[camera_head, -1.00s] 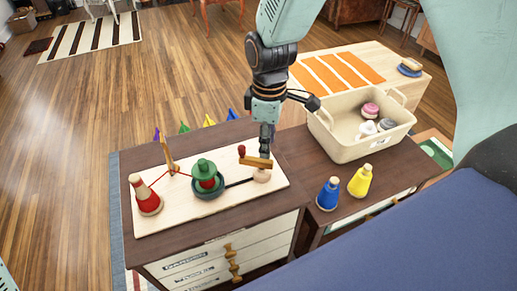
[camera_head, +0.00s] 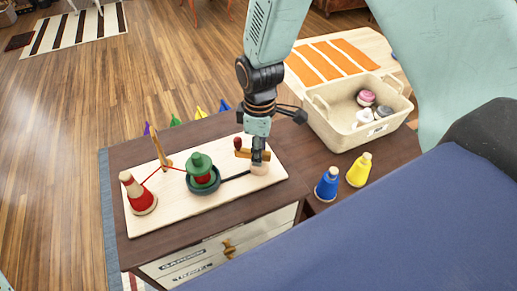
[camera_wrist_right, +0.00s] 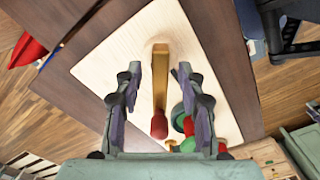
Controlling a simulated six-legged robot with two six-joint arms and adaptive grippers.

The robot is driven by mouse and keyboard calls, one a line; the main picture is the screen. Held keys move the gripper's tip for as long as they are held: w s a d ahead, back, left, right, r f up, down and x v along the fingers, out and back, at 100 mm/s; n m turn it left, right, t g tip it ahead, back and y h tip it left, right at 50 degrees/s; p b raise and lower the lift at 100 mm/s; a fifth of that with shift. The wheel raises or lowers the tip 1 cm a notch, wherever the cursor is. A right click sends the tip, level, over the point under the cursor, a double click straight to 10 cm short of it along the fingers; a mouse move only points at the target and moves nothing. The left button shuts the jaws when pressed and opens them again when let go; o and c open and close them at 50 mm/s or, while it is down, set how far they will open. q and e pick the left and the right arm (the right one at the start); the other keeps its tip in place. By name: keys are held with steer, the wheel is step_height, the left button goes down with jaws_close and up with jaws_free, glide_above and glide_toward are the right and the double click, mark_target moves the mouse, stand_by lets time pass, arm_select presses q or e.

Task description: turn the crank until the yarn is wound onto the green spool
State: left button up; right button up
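The crank (camera_head: 252,154) has a light wooden bar with a red knob (camera_head: 237,143) and stands at the right end of the pale board (camera_head: 165,210). The green spool (camera_head: 200,162) stands upright in a dark round holder, with some red on its middle. Red yarn (camera_head: 152,178) runs from the red spool (camera_head: 138,196) past a wooden post (camera_head: 160,148) to the green spool. My right gripper (camera_head: 258,160) points down at the crank.
A blue spool (camera_head: 327,186) and a yellow spool (camera_head: 359,170) stand to the right of the board. A beige bin (camera_head: 350,137) with yarn balls is behind them. Several colored cones (camera_head: 175,121) show behind the cabinet (camera_head: 135,240).

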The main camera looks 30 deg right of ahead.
steer(key=shift+s, duration=0.15)
steer(key=shift+c, duration=1.1)
jaws_close()
